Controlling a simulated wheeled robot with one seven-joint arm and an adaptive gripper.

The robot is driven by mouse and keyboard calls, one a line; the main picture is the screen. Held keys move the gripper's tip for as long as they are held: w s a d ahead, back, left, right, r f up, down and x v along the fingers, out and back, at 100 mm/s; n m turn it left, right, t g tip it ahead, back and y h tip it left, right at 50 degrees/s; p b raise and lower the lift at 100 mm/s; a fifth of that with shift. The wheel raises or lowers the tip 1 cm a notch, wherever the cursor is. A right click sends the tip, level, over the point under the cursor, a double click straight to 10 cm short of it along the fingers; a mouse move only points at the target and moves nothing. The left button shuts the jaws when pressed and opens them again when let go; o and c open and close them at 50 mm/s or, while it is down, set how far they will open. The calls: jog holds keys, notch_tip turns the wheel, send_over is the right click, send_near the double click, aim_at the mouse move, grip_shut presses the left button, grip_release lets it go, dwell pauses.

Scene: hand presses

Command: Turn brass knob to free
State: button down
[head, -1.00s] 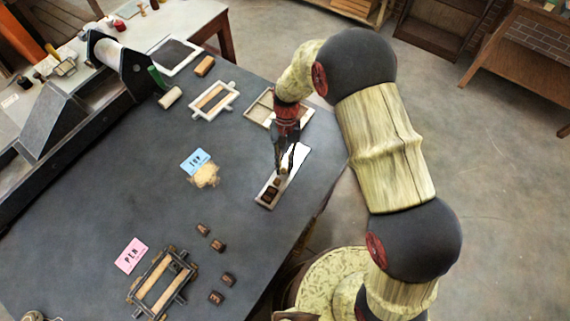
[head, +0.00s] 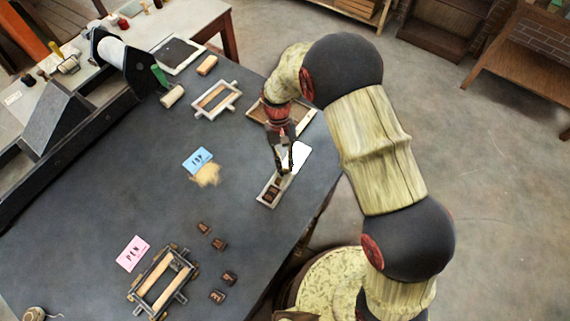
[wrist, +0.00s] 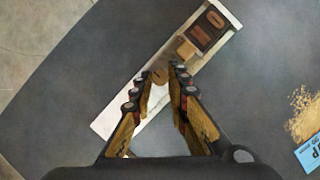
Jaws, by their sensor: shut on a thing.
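A long pale composing stick (head: 268,198) lies slanted near the table's right edge. Dark type blocks (wrist: 211,26) sit in its far end in the wrist view, with a tan block (wrist: 186,47) beside them. The brass knob (wrist: 160,78) is a small rounded golden piece over the stick's middle, beside the tan block. My gripper (wrist: 164,74) is over the stick, its fingertips shut on the knob from both sides. In the head view my gripper (head: 284,172) hides most of the knob, so its turned angle cannot be told.
A blue card (head: 198,160) with a sandy pile, a pink card (head: 133,254), several loose type blocks (head: 219,244) and a wooden frame (head: 160,285) lie on the dark table. A shallow tray (head: 308,118) sits behind my gripper.

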jog(key=c, duration=1.8)
grip_release()
jog(key=shift+o, duration=0.4)
